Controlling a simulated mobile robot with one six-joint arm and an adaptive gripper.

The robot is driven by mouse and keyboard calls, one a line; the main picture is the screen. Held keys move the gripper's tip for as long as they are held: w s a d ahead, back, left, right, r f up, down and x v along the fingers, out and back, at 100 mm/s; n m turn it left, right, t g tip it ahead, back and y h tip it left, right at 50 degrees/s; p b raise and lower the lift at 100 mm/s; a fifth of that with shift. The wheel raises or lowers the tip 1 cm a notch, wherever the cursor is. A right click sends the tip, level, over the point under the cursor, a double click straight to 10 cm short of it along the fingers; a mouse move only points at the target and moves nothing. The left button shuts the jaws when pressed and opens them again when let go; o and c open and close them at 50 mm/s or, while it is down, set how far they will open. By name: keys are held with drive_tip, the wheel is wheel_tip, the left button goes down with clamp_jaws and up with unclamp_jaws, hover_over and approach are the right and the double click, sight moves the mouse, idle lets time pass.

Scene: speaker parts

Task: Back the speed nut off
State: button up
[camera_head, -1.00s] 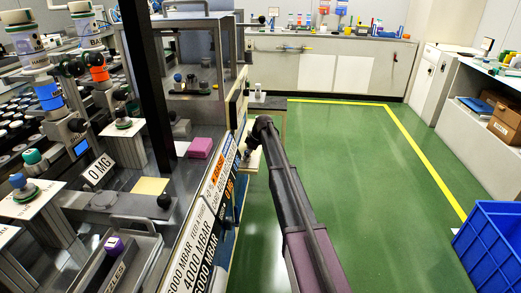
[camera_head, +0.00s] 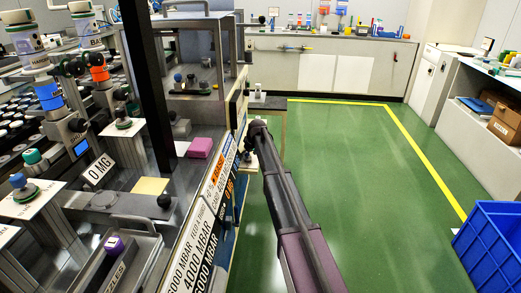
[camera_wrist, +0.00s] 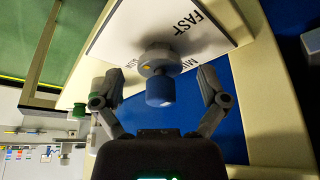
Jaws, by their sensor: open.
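In the wrist view, a knob with a blue cap (camera_wrist: 160,92) and a grey round collar (camera_wrist: 158,62) stands out from a white plate (camera_wrist: 120,35) lettered "FAST" and, partly covered, what looks like "MIN". I take this to be the speed nut. My gripper (camera_wrist: 160,84) is open, with one finger on each side of the knob. Gaps show between both fingers and the knob, and I see no contact. In the head view my arm reaches to the side of the bench, and the knob and fingers cannot be made out there.
A green knob (camera_wrist: 79,110) is left of my left finger in the wrist view. In the head view the grey bench (camera_head: 130,205) with labelled strips is left of my arm. Green floor (camera_head: 350,180) is free to the right, up to a blue crate (camera_head: 490,245).

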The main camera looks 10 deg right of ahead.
drive_tip(key=m+h, duration=0.1)
drive_tip(key=m, duration=0.2)
drive_tip(key=shift+a+t, duration=0.1)
drive_tip(key=shift+t, duration=0.2)
drive_tip(key=shift+s+r+m+p, duration=0.1)
drive_tip(key=shift+r+m+p, duration=0.2)
drive_tip(key=shift+m+p, duration=0.1)
drive_tip(key=a+p+v, duration=0.1)
drive_tip(key=p+v, duration=1.2)
drive_tip(key=v, duration=0.1)
drive_tip(key=s+r+g+p, duration=0.1)
drive_tip(key=s+r+p, duration=0.2)
drive_tip(key=s, duration=0.6)
drive_tip(key=s+r+g+p, duration=0.1)
drive_tip(key=s+r+p, duration=0.2)
drive_tip(key=s, duration=0.7)
drive_tip(key=shift+s+d+r+m+h+p, duration=0.2)
drive_tip(key=shift+s+m+h+p, duration=0.1)
drive_tip(key=shift+p, duration=0.25)
drive_tip(key=s+r+g+p, duration=0.1)
drive_tip(key=s+r+p, duration=0.1)
drive_tip(key=s, duration=0.8)
drive_tip(key=s+r+g+p, duration=0.1)
drive_tip(key=s+r+p, duration=0.2)
drive_tip(key=s, duration=0.7)
drive_tip(key=shift+r+m+g+p, duration=0.3)
drive_tip(key=shift+r+m+p, duration=0.1)
drive_tip(key=shift+p, duration=0.1)
